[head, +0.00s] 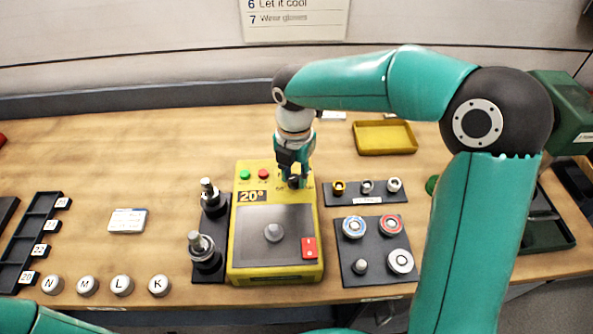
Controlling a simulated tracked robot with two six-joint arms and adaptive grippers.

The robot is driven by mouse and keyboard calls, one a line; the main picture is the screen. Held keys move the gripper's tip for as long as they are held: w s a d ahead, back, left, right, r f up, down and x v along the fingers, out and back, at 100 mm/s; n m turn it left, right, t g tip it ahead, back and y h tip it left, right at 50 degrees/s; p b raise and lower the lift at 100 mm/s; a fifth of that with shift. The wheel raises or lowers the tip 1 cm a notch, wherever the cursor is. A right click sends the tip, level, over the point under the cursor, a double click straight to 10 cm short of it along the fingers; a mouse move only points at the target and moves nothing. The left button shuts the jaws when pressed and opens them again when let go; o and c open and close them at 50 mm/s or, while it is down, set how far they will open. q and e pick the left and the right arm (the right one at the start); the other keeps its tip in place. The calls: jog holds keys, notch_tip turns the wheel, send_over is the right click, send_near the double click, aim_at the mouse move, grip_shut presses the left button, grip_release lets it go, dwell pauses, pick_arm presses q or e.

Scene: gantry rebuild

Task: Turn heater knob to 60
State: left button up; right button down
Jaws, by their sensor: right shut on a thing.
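The yellow heater (236,268) stands on the bench in the middle, with a display (251,196) that reads 20°. A green button (245,174) and a red button (263,174) sit at its top left, and a red switch (309,247) at its lower right. My right gripper (293,182) points down at the heater's upper right and is shut on the heater knob, which its fingers mostly hide. The knob's pointer and most of its scale cannot be read. Only part of my left arm shows at the bottom left; its gripper is out of view.
A grey knob-like piece (274,232) is on the heater's dark plate. Black stands with metal parts (205,250) are close on the left. Dark trays (349,278) with rings and small parts are close on the right. A yellow tray (384,137) is behind. Lettered round pieces (122,286) line the front left.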

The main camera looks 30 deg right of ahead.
aim_at(295, 178)
jog(key=shift+s+a+f, duration=0.1)
jog(key=shift+s+f, duration=0.1)
dwell(0.3)
jog(key=c, duration=0.9)
grip_release()
jog(key=shift+r, duration=0.1)
jog(key=shift+o, duration=0.2)
jog(key=shift+w+r, duration=0.1)
jog(key=shift+r, duration=0.05)
jog(key=shift+r, duration=0.25)
notch_tip(295, 178, up, 11)
